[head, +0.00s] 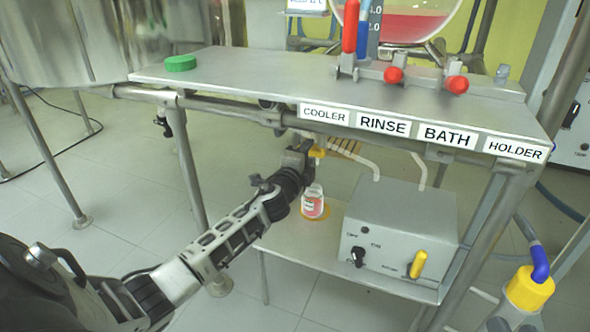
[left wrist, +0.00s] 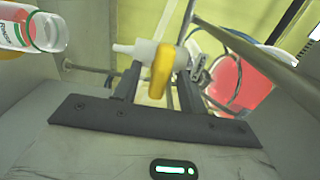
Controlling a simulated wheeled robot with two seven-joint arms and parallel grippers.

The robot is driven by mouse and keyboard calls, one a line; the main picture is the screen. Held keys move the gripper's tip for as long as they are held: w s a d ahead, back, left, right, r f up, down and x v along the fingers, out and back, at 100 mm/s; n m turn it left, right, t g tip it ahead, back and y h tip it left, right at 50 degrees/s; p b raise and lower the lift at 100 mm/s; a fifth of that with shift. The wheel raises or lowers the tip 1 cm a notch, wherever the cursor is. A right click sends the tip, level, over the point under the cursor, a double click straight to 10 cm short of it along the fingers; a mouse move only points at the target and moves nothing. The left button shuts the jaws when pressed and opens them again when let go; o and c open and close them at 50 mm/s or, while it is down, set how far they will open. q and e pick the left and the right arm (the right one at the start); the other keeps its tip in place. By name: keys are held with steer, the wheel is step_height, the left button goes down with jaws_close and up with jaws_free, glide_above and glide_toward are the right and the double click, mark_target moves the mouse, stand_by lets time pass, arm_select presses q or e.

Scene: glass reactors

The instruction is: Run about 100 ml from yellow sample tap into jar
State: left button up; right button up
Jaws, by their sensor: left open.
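The yellow sample tap (head: 319,152) is under the bench front, behind the COOLER label. In the left wrist view its yellow handle (left wrist: 160,70) and white spout show close up, in front of my gripper. My left gripper (head: 300,150) is at the tap, with its dark open fingers (left wrist: 160,85) on either side of the handle; I cannot tell whether they touch it. The clear jar (head: 312,203) with a red and white label stands open and upright on the lower shelf, below the tap. It also shows in the left wrist view (left wrist: 30,28). Its fill is unclear. My right gripper is out of view.
A grey control box (head: 397,235) with a black knob and yellow switch stands right of the jar. A green lid (head: 180,63) lies on the bench top (head: 250,72). Red-handled valves (head: 393,75) and a glass vessel with red liquid (head: 400,22) are above.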

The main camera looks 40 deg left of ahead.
arm_select(q)
steer(key=p+v, duration=0.2)
steer(key=v, duration=1.3)
steer(key=shift+p, duration=0.4)
arm_select(e)
steer(key=shift+s+f+g+h, duration=0.3)
steer(key=shift+f+g, duration=0.1)
steer(key=shift+f, duration=0.2)
steer(key=shift+s+f+g+h, duration=0.3)
steer(key=shift+f+g, duration=0.1)
steer(key=shift+f, duration=0.15)
arm_select(q)
steer(key=shift+d, duration=0.1)
arm_select(e)
steer(key=shift+f, duration=0.1)
